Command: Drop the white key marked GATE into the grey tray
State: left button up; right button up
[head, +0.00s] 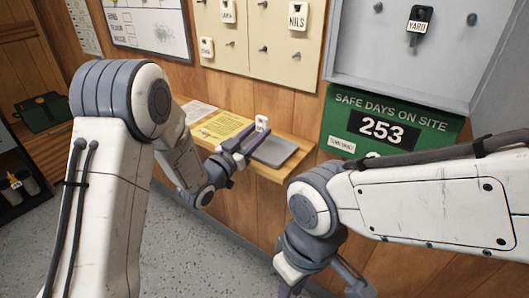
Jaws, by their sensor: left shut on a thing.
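My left gripper (256,135) is shut on a white key (262,122), whose head sticks up above the fingertips; its marking is too small to read. The grey tray (276,153) lies on the narrow wooden shelf, just beside and below the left fingers. The fingers hide part of the tray's left side, and I cannot tell whether the key's lower end touches it. My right gripper (290,291) is cut off at the bottom edge, low in front of the shelf, and its jaws do not show clearly.
A yellow sheet (222,127) and a white paper lie on the shelf (270,174) left of the tray. Above hangs a cream board (258,50) with white tags, one marked NILS (297,14). A grey cabinet (370,60) holds a black YARD key (419,24). A green sign (385,130) hangs below it.

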pick_arm(q)
jog(key=o, duration=1.2)
jog(key=b+v, duration=0.1)
jog(key=v, duration=0.9)
jog(key=shift+s+b, duration=0.2)
jog(key=shift+b, duration=0.2)
jog(key=shift+a, duration=0.15)
